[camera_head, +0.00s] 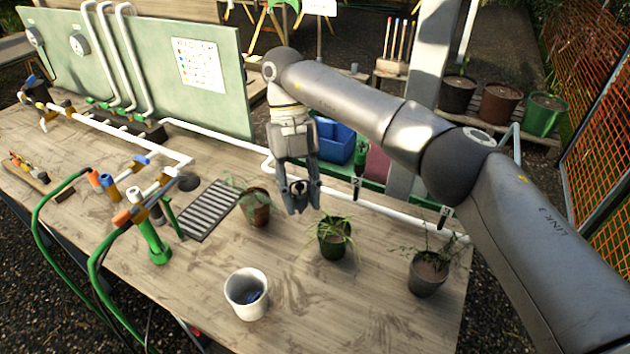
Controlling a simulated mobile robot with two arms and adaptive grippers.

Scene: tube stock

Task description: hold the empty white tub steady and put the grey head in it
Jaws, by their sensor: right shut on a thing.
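The white tub (236,301) stands upright near the front of the wooden bench, with something small and blue visible inside it. My right gripper (302,205) points down above the bench, behind and to the right of the tub and well apart from it. It is shut on a small grey thing, apparently the grey head, mostly hidden between the fingers. My left gripper is not in view, and nothing is holding the tub.
Potted plants stand by the gripper: a brown pot (257,213), a dark green pot (333,245) and a grey pot (427,278). A slotted grate (207,210) lies behind the tub. Green hoses and upright fittings (152,243) stand left. Bench around the tub is clear.

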